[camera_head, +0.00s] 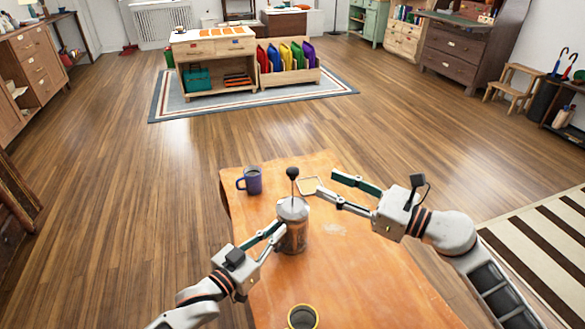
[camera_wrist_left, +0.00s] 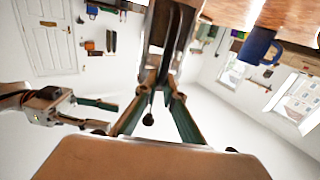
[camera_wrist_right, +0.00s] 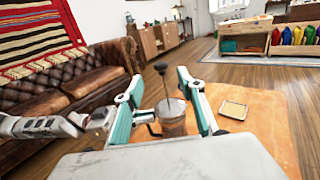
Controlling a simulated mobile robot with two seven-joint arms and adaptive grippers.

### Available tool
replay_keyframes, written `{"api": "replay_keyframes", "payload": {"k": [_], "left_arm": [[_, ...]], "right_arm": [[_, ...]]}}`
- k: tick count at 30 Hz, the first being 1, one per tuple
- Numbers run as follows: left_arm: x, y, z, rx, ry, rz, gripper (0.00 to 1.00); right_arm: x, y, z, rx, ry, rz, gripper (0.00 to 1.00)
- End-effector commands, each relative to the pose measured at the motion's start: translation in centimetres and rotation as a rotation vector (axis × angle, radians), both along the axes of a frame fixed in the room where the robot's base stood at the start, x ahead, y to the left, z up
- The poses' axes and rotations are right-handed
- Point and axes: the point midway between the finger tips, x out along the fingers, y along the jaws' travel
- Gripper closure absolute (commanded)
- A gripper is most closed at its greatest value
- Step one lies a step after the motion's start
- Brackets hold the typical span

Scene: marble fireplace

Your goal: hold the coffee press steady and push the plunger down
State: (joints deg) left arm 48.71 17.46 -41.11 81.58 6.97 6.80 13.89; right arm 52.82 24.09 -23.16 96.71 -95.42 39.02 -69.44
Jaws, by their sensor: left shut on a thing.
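The coffee press (camera_head: 291,238) stands upright on the wooden table, a clear body with a metal lid. Its plunger is up: the thin rod rises well above the lid to a black knob (camera_head: 292,173). My left gripper (camera_head: 276,230) is shut on the press at its left side; the exact grip is partly hidden. My right gripper (camera_head: 323,181) is open and empty, to the right of the knob and apart from it. In the right wrist view the press (camera_wrist_right: 173,120) and the knob (camera_wrist_right: 160,67) appear between the open fingers.
On the table (camera_head: 345,270), a blue mug (camera_head: 253,181) stands behind and left of the press. A small pale square tray (camera_head: 310,185) lies behind the press, near my right fingers. A yellow-rimmed cup (camera_head: 302,317) stands at the near edge. The table's right part is clear.

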Motion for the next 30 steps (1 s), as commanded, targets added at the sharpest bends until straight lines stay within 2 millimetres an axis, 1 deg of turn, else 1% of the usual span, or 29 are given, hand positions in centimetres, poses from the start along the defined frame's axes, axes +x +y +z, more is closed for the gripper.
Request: {"api": "replay_keyframes", "payload": {"k": [5, 12, 18, 24, 30], "left_arm": [[0.0, -0.1, 0.0, -0.001, -0.001, -0.001, 1.0], [0.0, -0.1, 0.0, -0.001, -0.001, -0.001, 1.0], [0.0, 0.0, 0.0, -0.001, -0.001, -0.001, 1.0], [0.0, 0.0, 0.0, -0.001, -0.001, -0.001, 1.0], [0.0, 0.0, 0.0, -0.001, -0.001, 0.0, 1.0]], "right_arm": [[1.3, 1.8, 0.2, 0.003, -0.002, 0.0, 0.61], [4.0, 5.7, 0.1, 0.005, 0.002, 0.0, 0.61], [5.8, 8.2, 0.1, 0.003, 0.001, 0.001, 0.61], [6.6, 9.4, 0.0, 0.001, 0.001, 0.001, 0.61], [6.8, 9.6, 0.0, -0.001, 0.001, 0.001, 0.61]]}}
